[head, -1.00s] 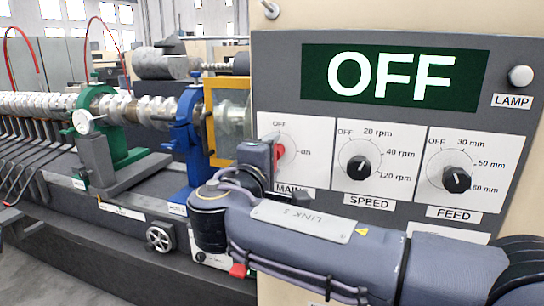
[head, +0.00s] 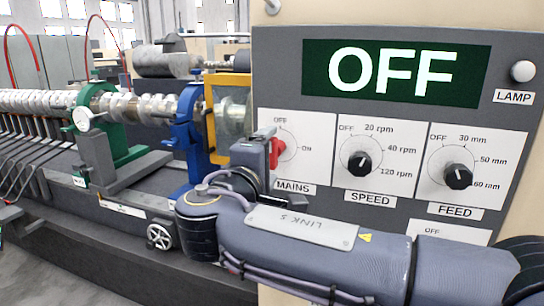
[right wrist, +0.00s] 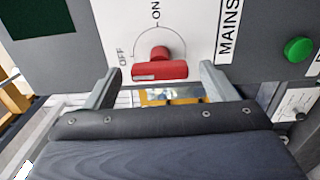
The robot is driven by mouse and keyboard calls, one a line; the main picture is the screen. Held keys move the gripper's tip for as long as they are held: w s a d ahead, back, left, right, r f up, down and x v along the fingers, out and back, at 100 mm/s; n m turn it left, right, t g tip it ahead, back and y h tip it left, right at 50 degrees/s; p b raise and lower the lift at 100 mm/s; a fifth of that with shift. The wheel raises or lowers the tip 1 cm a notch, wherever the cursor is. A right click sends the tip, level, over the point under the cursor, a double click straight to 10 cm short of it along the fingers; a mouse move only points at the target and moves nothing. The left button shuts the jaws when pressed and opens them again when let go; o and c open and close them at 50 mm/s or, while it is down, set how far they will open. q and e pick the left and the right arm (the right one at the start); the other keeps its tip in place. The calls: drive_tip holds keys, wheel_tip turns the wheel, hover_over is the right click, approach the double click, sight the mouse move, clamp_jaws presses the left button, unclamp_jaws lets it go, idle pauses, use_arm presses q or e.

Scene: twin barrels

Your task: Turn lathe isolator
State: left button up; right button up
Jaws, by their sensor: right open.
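The red MAINS knob (head: 275,148) is on the control panel (head: 400,235), with OFF marked above it and ON to its right. In the right wrist view the red knob's bar (right wrist: 160,71) lies crosswise, its left end toward the OFF mark. My right gripper (right wrist: 158,78) is open, with one finger on each side of the bar and visible gaps between. In the head view my right gripper (head: 262,158) is beside the knob and hides its lower left. The display (head: 392,76) reads OFF. My left gripper is not in view.
The SPEED knob (head: 360,162) and FEED knob (head: 458,176) sit to the right on the panel. A white LAMP button (head: 523,71) is at the upper right. A green button (right wrist: 298,50) shows in the right wrist view. The lathe, with a blue stand (head: 187,130), extends left.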

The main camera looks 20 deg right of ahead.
drive_tip(key=shift+v, duration=2.7)
